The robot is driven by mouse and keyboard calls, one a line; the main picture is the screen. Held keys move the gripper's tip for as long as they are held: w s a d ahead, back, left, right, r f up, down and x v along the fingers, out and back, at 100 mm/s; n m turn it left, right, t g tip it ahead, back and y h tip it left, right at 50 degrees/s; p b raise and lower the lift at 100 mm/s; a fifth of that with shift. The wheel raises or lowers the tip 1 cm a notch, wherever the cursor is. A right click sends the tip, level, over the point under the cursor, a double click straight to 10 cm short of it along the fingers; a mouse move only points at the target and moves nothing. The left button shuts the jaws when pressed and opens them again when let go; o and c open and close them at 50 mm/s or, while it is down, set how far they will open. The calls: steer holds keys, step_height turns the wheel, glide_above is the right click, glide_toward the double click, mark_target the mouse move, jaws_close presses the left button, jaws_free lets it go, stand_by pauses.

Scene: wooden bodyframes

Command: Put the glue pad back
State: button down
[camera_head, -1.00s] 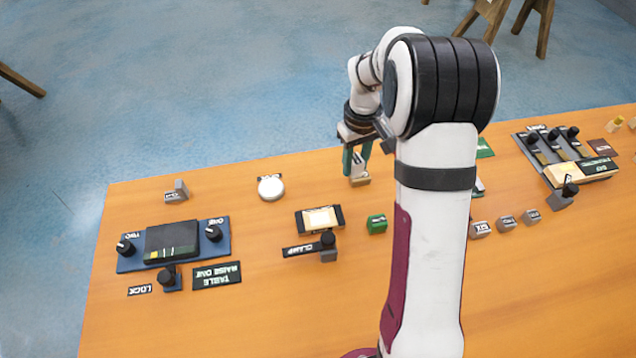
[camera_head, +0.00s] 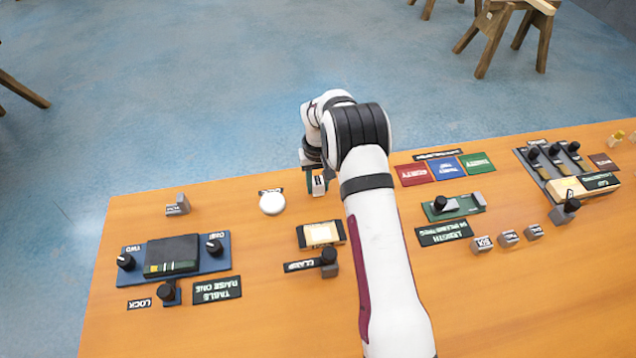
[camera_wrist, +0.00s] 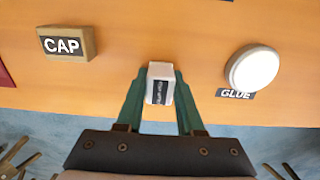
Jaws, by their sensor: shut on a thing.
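My gripper (camera_wrist: 160,88) is shut on a small white block (camera_wrist: 161,70) with a dark label too small to read. In the head view my gripper (camera_head: 318,184) is near the table's far edge with the block (camera_head: 319,187) between its fingers, right of the round white disc. I cannot tell how high it is above the table. The disc (camera_head: 272,202) has a GLUE label beside it. In the wrist view the disc (camera_wrist: 255,68) lies right of the held block, apart from it, partly covering the GLUE label (camera_wrist: 234,94). I cannot tell which is the glue pad.
A CAP block (camera_wrist: 67,43) lies left of my gripper in the wrist view. A clamp station (camera_head: 321,234) and a blue fixture (camera_head: 217,257) stand nearer on the wooden table (camera_head: 260,320). Red, blue and green squares (camera_head: 445,169) lie behind my arm's right side.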

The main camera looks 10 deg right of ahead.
steer(key=shift+f, duration=0.1)
steer(key=c, duration=0.5)
jaws_free()
steer(key=shift+c, duration=0.2)
